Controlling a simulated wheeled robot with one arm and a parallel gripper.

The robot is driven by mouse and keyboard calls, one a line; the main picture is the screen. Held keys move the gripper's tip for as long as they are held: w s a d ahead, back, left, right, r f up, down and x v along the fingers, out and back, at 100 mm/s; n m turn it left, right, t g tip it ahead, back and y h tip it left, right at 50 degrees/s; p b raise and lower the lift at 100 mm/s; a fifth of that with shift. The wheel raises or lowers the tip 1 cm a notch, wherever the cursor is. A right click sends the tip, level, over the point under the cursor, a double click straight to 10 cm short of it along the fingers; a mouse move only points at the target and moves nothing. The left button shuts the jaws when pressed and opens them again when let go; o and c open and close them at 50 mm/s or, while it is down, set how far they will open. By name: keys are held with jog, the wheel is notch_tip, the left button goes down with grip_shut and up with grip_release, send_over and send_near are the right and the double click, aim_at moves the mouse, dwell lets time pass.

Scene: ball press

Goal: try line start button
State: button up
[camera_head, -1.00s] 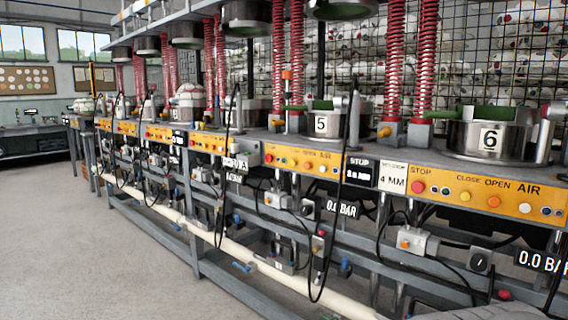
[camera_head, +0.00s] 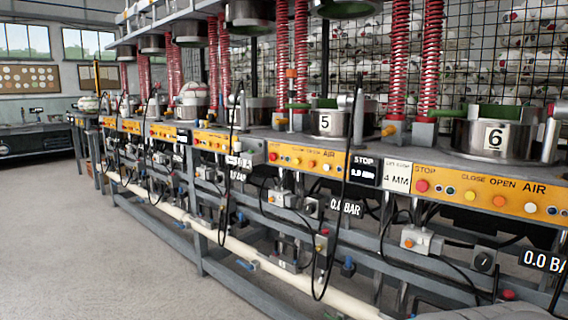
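A long row of ball presses runs along the bench, with yellow button panels on its front edge. The nearest panel (camera_head: 487,194), at press 6 (camera_head: 495,136), carries a red STOP button (camera_head: 421,186), a yellow CLOSE button (camera_head: 470,197), an orange OPEN button (camera_head: 499,201) and AIR buttons. The panel at press 5 (camera_head: 325,122) has a similar row of buttons (camera_head: 297,160). Small grey boxes with single buttons hang below, one with an orange button (camera_head: 408,242). I cannot read any button labelled line start. My gripper is not in view.
Black hoses hang in loops before the bench front. A pale pipe (camera_head: 220,242) and grey rails run low along it. Balls in nets (camera_head: 480,50) fill the rack behind. The grey floor (camera_head: 90,260) at left is clear.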

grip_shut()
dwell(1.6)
